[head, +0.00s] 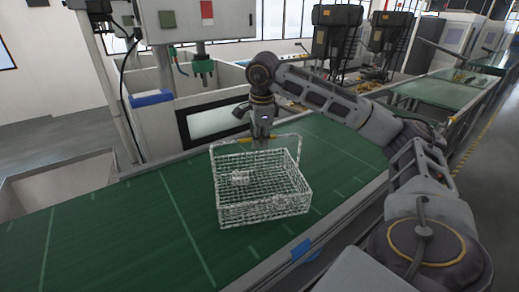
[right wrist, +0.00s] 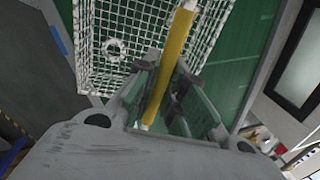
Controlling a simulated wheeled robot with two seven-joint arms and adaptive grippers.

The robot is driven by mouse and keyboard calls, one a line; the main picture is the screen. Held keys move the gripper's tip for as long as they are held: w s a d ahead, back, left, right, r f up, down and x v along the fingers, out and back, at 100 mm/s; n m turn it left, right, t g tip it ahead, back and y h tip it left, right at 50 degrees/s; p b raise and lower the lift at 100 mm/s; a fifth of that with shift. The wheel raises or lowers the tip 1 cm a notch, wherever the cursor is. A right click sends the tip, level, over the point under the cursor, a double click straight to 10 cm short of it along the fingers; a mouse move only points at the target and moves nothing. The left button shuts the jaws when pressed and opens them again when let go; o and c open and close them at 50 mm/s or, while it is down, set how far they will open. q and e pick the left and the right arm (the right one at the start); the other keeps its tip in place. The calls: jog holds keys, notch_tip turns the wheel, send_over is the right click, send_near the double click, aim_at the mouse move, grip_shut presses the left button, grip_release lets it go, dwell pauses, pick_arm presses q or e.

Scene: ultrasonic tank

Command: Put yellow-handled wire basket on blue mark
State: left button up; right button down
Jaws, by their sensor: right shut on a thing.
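The wire basket (head: 262,205) is a silvery mesh box with a raised bail and a yellow handle grip (head: 246,141). It is over the green belt in the middle of the head view; I cannot tell whether its bottom touches the belt. My right gripper (head: 262,138) is shut on the yellow grip from above, and the right wrist view shows the yellow bar (right wrist: 168,70) between its fingers. A blue patch (head: 301,248) is on the bench's front edge, right of and nearer than the basket. My left gripper is not in view.
A small pale ring-like part (head: 240,177) lies in the basket. The belt left of the basket is clear.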

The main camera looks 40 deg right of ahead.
jog(key=shift+f, duration=1.8)
jog(key=c, duration=1.5)
grip_release()
notch_tip(320, 180, up, 12)
jog(key=s+a, duration=0.1)
jog(key=s, duration=0.1)
jog(key=shift+p, duration=0.45)
jog(key=shift+f, duration=0.1)
